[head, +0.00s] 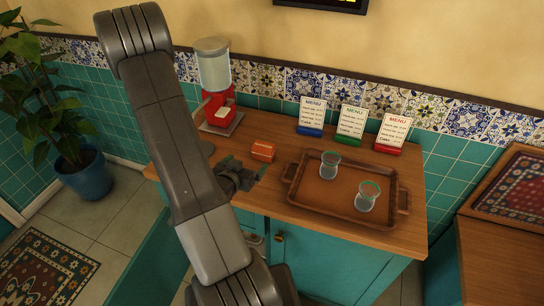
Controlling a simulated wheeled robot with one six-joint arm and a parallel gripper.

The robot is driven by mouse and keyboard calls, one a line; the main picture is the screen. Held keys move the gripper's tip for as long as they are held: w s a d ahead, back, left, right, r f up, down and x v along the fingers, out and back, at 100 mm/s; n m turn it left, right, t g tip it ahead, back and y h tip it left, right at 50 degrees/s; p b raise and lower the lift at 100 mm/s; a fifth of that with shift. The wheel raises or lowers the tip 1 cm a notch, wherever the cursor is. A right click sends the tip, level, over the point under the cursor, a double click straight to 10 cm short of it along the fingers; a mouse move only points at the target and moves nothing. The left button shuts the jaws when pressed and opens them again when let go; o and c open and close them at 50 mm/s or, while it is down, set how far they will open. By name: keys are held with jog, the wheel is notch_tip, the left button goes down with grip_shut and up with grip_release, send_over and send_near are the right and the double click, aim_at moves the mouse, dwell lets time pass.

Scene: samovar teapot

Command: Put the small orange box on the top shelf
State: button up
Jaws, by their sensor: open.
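The small orange box (262,151) sits on the wooden counter (285,128), left of the brown tray. It has a pale marking on its side. My gripper (247,166) is open and empty, just in front of the box and slightly to its left. The fingers point toward the back of the counter, and the box is not between them. I cannot tell the exact gap or height of the fingers. No top shelf can be made out in this view.
A brown tray (312,199) holds two green-rimmed glasses (331,167). Behind it stand several menu cards (351,123). A red dispenser (218,112) with a clear container stands back left. A potted plant (84,180) is on the floor at left. A second wooden surface (505,255) is at right.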

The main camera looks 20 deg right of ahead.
jog(key=p, duration=0.2)
send_near(262, 148)
jog(key=x, duration=0.4)
jog(key=shift+w+a+f, duration=0.1)
jog(key=shift+w+a, duration=0.1)
jog(key=shift+w, duration=0.1)
jog(key=p+x, duration=0.1)
jog(key=x, duration=0.1)
jog(key=p+x, duration=0.1)
jog(key=x, duration=0.2)
jog(key=shift+s+d, duration=0.2)
jog(key=shift+d, duration=0.05)
jog(key=shift+w+d+f, duration=0.15)
jog(key=shift+w, duration=0.1)
jog(key=shift+c, duration=0.2)
jog(key=c, duration=1.1)
jog(key=shift+r+b, duration=0.6)
jog(key=shift+r, duration=4.45)
